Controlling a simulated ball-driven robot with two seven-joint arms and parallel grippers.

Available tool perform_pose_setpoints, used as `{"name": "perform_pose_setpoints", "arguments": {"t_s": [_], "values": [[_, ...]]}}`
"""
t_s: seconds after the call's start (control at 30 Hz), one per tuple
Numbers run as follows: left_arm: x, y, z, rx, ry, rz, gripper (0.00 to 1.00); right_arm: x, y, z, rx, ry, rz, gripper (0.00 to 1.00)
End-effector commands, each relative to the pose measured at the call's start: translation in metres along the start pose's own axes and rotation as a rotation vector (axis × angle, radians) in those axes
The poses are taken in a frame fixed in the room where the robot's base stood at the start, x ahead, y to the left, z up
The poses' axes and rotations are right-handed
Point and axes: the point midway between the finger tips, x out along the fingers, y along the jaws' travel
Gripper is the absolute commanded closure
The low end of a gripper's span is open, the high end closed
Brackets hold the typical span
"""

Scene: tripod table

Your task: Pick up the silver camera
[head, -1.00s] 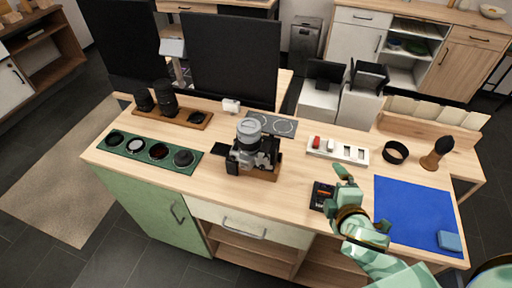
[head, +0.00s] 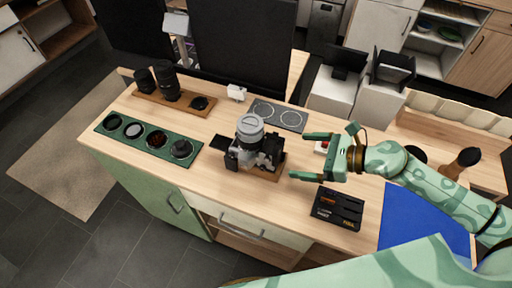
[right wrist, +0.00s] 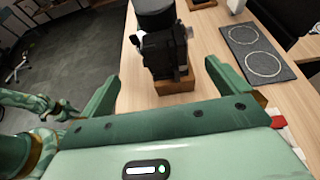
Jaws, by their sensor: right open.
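The silver camera (head: 251,148) with a black body and a large grey-topped part sits on a small wooden block (head: 268,172) in the middle of the table. My right gripper (head: 304,156) is open and empty, to the right of the camera, its two fingers pointing left toward it. In the right wrist view the camera (right wrist: 162,50) stands beyond the fingertips, roughly between them, and its top is cut off by the frame edge. My right gripper (right wrist: 160,82) touches nothing there. My left gripper is not in the head view; a green arm part shows at the left of the wrist view.
A grey mat with two circles (head: 278,116) lies behind the camera. A green tray of round lenses (head: 134,141) is at left, with a wooden board of black lenses (head: 190,106) behind it. A black battery charger (head: 337,208) and a blue mat (head: 405,215) lie in front right.

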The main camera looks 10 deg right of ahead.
Motion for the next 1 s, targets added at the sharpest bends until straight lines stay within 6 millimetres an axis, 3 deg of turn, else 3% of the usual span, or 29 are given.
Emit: {"name": "perform_pose_setpoints", "arguments": {"t_s": [0.2, 0.43, 0.7, 0.97, 1.0], "values": [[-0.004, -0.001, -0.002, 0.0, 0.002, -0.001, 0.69, 0.045, -0.001, 0.001, 0.003, -0.005, -0.002, 0.0], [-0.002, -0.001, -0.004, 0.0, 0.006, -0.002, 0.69, 0.065, -0.001, -0.003, 0.004, -0.003, -0.001, 0.0], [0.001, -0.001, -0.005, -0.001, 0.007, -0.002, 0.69, 0.104, -0.002, -0.011, 0.005, -0.003, -0.002, 0.0], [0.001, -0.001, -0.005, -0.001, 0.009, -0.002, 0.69, 0.108, -0.002, -0.011, 0.004, -0.001, -0.002, 0.0], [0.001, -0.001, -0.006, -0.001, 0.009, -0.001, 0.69, 0.108, -0.002, -0.011, 0.004, -0.001, -0.002, 0.06]]}}
